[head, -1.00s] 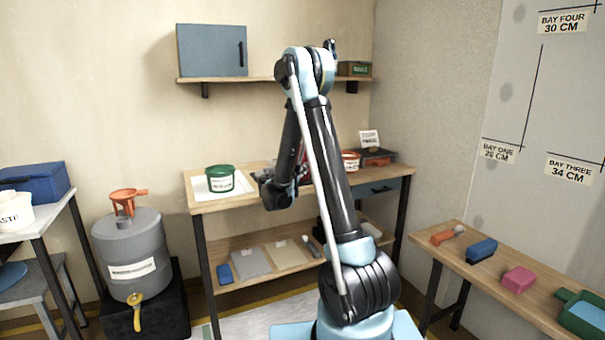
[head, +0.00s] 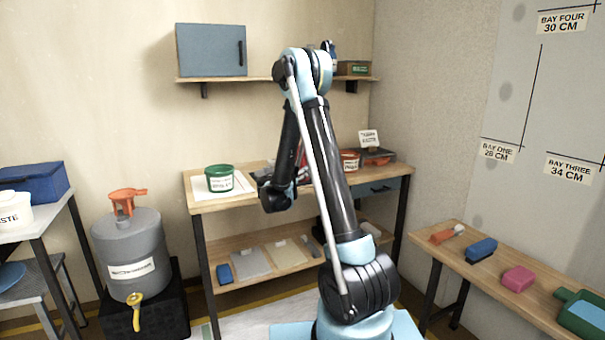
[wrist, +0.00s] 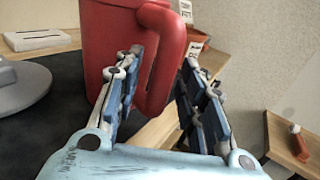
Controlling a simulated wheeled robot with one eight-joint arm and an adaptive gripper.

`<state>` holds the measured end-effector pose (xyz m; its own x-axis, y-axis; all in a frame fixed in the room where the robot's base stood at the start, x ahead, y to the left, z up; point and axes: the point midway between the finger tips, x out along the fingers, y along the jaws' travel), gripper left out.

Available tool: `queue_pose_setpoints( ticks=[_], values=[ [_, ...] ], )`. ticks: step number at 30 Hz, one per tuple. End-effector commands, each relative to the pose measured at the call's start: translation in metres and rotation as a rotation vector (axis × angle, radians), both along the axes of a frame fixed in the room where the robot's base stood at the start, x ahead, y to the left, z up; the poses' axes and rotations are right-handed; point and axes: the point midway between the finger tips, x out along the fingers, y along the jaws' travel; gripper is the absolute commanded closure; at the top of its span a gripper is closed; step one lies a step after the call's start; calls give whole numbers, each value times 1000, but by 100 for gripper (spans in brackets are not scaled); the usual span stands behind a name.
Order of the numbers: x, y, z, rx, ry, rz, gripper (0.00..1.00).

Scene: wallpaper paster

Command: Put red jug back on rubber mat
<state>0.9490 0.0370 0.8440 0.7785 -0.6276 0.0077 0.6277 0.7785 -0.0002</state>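The red jug (wrist: 108,40) stands large at the top of the wrist view, with its handle (wrist: 160,75) facing me. My gripper (wrist: 162,62) is open, with one finger on each side of the handle; I cannot tell whether either finger touches it. A dark, flat surface (wrist: 65,105) that looks like the rubber mat lies left of and below the jug. I cannot tell whether the jug rests on it. In the head view only a red sliver of the jug (head: 302,158) shows behind my arm, and the mat is hidden.
A grey round base (wrist: 22,88) is at the left of the wrist view. On the workbench (head: 210,205) stand a green tub (head: 219,180) at left and an orange-red tub (head: 349,161) at right. A shelf (head: 275,79) hangs above. A side bench (head: 480,265) is at right.

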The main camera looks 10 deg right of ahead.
Motion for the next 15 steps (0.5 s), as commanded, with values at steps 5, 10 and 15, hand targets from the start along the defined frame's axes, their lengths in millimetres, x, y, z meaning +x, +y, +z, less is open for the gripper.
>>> queue_pose_setpoints(
  ticks=[5, 10, 15],
  values=[
    [-21, 19, 0, 0, 0, 3, 63],
    [-47, 40, 0, 0, 0, 5, 63],
    [-69, 57, -1, 0, 0, 4, 63]
  ],
)
